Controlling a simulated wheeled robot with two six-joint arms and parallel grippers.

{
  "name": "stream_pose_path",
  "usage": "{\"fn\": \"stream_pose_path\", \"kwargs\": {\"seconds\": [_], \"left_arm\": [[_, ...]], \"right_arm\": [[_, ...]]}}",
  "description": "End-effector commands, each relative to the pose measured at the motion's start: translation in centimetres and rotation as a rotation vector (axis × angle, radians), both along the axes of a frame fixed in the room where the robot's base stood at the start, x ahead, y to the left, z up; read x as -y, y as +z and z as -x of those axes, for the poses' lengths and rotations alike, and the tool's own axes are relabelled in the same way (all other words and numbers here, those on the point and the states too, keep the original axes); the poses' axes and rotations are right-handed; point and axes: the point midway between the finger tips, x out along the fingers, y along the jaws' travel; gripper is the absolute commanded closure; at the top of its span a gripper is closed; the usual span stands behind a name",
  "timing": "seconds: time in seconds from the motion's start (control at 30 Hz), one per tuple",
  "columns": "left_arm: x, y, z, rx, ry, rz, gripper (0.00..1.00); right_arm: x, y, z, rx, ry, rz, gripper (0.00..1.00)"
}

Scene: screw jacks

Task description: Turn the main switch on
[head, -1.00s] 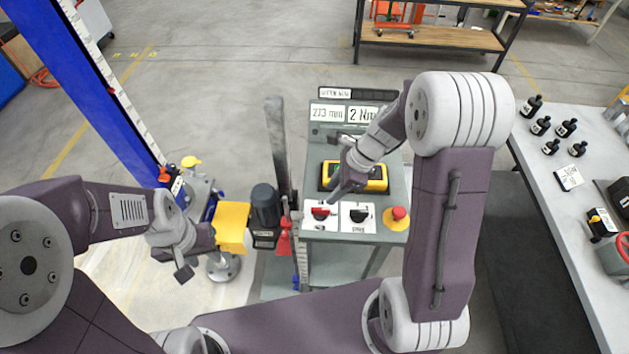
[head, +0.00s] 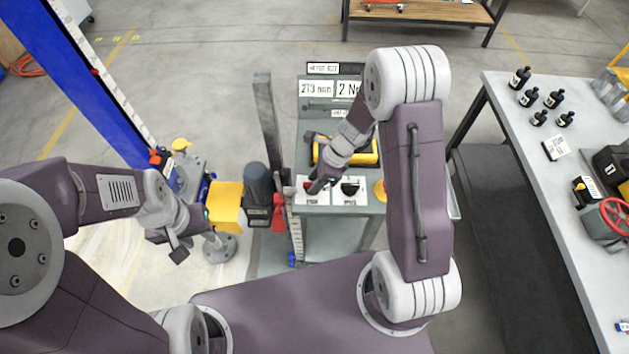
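A control console has a white panel with a red switch (head: 308,185), its label too small to read, and a black switch (head: 350,188) to its right. My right gripper (head: 316,188) points down at the red switch and partly hides it. I cannot tell whether it touches the switch or how far its fingers are apart. My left gripper (head: 168,247) is left of the console, its two dark fingers apart and empty, away from the switches.
A yellow-and-black device (head: 362,155) lies on the console. A motor (head: 259,190) and yellow block (head: 225,204) stand to its left. A workbench (head: 535,165) with black bottles is at right.

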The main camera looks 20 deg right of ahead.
Motion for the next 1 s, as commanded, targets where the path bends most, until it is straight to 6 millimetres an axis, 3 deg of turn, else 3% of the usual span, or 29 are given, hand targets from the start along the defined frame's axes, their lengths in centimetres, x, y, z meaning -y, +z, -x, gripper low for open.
{"fn": "stream_pose_path", "kwargs": {"seconds": [0.07, 0.2, 0.63, 1.0], "left_arm": [[0.0, 0.0, 0.0, 0.0, 0.0, 0.0, 0.64], [0.0, 0.0, 0.0, 0.0, 0.0, 0.0, 0.64], [0.0, 0.6, 0.0, 0.0, 0.0, 0.0, 0.64], [0.0, 2.5, 0.0, 0.0, 0.0, 0.0, 0.64]], "right_arm": [[0.0, 0.0, 0.0, 0.0, 0.0, 0.0, 0.65], [0.0, 0.1, 0.0, 0.0, 0.0, 0.0, 1.0], [0.0, 0.3, -0.1, 0.0, 0.057, -0.002, 1.0], [0.0, 0.4, -0.4, 0.002, 0.35, -0.001, 1.0]]}}
